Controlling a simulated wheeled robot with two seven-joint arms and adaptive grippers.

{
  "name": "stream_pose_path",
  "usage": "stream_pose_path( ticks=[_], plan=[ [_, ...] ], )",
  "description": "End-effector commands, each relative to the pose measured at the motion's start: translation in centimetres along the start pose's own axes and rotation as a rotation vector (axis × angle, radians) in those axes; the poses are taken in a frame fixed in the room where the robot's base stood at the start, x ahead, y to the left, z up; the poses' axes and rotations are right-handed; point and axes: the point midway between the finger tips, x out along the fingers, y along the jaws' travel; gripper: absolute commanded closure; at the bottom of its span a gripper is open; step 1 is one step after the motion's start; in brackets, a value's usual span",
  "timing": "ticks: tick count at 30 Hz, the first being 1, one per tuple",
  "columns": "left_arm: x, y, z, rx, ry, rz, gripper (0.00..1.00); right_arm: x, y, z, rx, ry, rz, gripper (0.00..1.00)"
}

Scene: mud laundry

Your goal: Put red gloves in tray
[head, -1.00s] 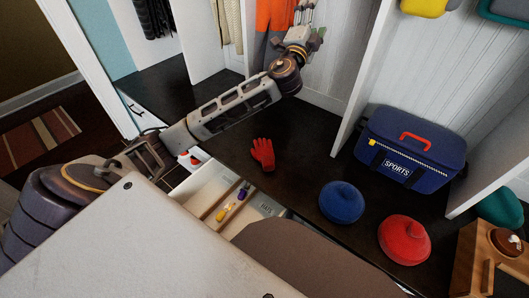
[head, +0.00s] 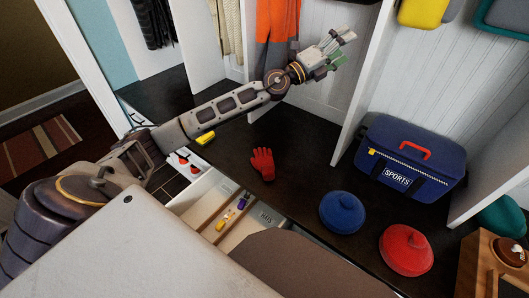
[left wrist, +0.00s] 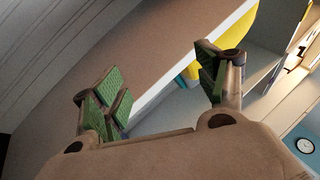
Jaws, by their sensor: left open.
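A red glove (head: 262,163) lies flat on the dark bench top, near its front edge. An open pale drawer (head: 207,187) with divided compartments sits below that edge; I cannot tell whether this is the tray. My left gripper (head: 337,50) is raised above the back of the bench, beyond the glove and to its right, in front of the white panelling. Its fingers are spread and empty. In the left wrist view the open fingers (left wrist: 160,82) show green pads with nothing between them, and no glove is visible. My right gripper is not in view.
A blue hat (head: 342,212) and a red hat (head: 405,250) sit right of the glove. A blue sports bag (head: 412,160) stands behind them by a white divider (head: 362,85). A yellow item (head: 205,138) lies at the bench's left front. Orange trousers (head: 277,30) hang behind.

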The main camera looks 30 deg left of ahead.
Motion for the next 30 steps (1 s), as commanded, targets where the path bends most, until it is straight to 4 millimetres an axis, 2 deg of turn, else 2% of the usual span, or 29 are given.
stream_pose_path(
  ticks=[14,24,30],
  plan=[
    [-2.1,7.1,-5.4,0.102,0.300,0.203,0.27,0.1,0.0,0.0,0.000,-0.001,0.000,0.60],
    [-5.1,12.6,-8.2,0.142,0.482,0.395,0.27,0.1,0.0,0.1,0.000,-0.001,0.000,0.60],
    [-7.4,15.8,-9.1,0.157,0.569,0.526,0.27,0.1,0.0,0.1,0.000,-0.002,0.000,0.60]
  ],
)
